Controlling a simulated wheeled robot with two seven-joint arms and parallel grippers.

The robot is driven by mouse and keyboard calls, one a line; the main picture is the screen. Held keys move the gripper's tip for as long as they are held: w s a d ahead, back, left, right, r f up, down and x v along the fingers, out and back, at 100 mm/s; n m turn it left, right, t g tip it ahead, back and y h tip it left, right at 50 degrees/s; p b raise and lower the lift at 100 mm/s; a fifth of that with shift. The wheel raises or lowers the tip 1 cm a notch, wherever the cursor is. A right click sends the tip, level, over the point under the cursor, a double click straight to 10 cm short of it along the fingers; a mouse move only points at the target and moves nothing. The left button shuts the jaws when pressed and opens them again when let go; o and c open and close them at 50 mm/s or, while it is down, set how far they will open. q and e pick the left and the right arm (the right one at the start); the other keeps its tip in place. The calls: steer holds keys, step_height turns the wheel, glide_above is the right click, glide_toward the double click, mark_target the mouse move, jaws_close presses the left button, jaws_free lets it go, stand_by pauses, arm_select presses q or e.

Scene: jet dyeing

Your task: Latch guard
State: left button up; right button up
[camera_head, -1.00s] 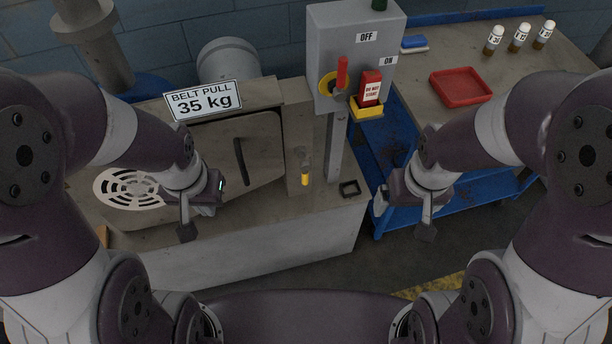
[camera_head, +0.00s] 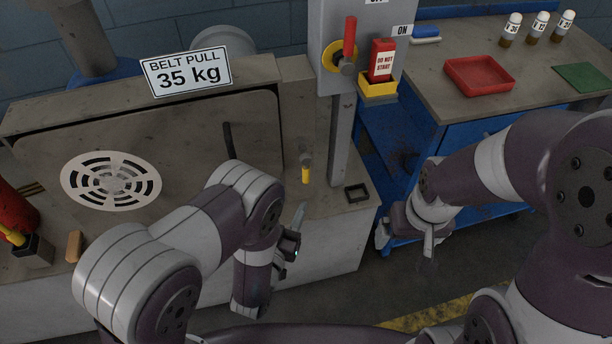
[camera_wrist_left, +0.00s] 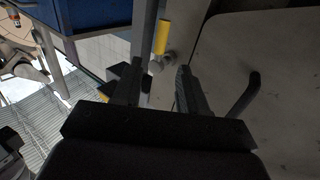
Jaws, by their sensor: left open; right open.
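The guard (camera_head: 200,140) is a grey panel on the machine, with a dark bar handle (camera_head: 228,141) and a round pale vent. It looks closed, lying against the frame. The latch (camera_head: 306,172), a small grey knob with a yellow tip, is on the post right of the guard. My left gripper (camera_head: 296,228) is open and empty, just below the latch. In the left wrist view the latch's yellow tip (camera_wrist_left: 162,37) shows beyond and between the open fingers (camera_wrist_left: 160,88), apart from them. My right gripper (camera_head: 406,240) is open and empty beside the blue cart.
A grey switch box with a red lever (camera_head: 349,45) and a yellow-and-red tag holder (camera_head: 378,84) stands on a post behind the latch. The blue cart (camera_head: 440,140) holds a red tray (camera_head: 479,76) and bottles.

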mark_target(305, 174)
arm_select(q)
steer(key=x, duration=1.1)
steer(key=shift+w+r+b, duration=0.1)
steer(key=shift+w+b, duration=0.1)
steer(key=shift+b, duration=0.15)
jaws_close()
